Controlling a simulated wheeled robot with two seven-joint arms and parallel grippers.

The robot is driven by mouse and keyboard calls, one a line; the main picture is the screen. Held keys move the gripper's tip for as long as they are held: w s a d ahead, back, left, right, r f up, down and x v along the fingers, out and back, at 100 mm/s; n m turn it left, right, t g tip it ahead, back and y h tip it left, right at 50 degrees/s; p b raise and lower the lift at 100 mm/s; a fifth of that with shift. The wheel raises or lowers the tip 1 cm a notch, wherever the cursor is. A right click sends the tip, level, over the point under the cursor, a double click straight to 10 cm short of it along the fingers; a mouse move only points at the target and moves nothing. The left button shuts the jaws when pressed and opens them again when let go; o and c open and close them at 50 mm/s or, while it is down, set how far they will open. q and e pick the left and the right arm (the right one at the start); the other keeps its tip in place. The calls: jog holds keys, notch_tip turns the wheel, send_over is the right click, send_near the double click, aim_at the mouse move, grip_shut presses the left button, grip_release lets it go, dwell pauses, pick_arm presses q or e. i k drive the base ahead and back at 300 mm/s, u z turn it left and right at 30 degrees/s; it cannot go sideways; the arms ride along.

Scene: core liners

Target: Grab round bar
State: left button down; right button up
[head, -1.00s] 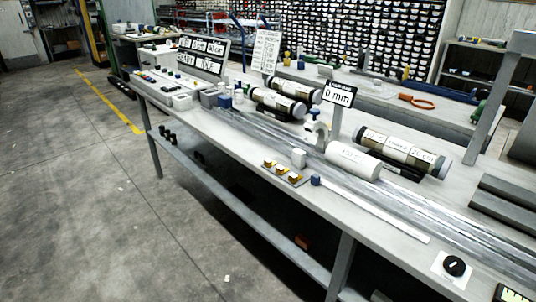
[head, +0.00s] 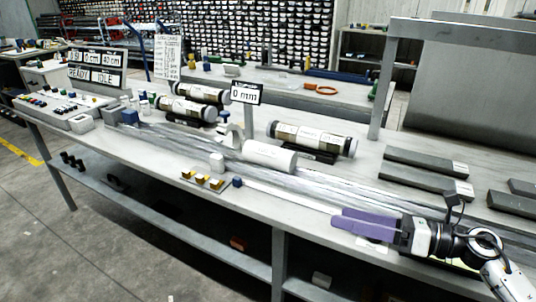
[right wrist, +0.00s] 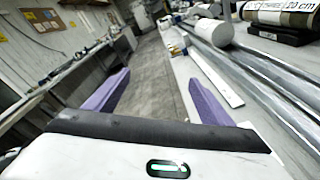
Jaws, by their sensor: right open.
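Several long grey metal bars (head: 310,184) lie side by side along the bench, and they also show in the right wrist view (right wrist: 255,80). A white cylinder (head: 269,156) lies near their middle; I cannot tell which of these is the round bar. My right gripper (head: 338,217) has purple fingers and is over the bench's front edge, at the right end of a thin white strip (head: 290,198). In the right wrist view the gripper (right wrist: 159,78) is open with nothing between its fingers. The bars lie to the right of it there. My left gripper is out of view.
Labelled core tubes (head: 312,138) lie on stands behind the bars. A sign reading 0 mm (head: 246,93) stands behind the white cylinder. Dark flat blocks (head: 425,180) lie at the right. Small yellow blocks (head: 201,180) sit near the front edge. A grey post (head: 382,85) rises behind.

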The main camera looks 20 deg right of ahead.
aim_at(283, 160)
jog(key=i, duration=0.95)
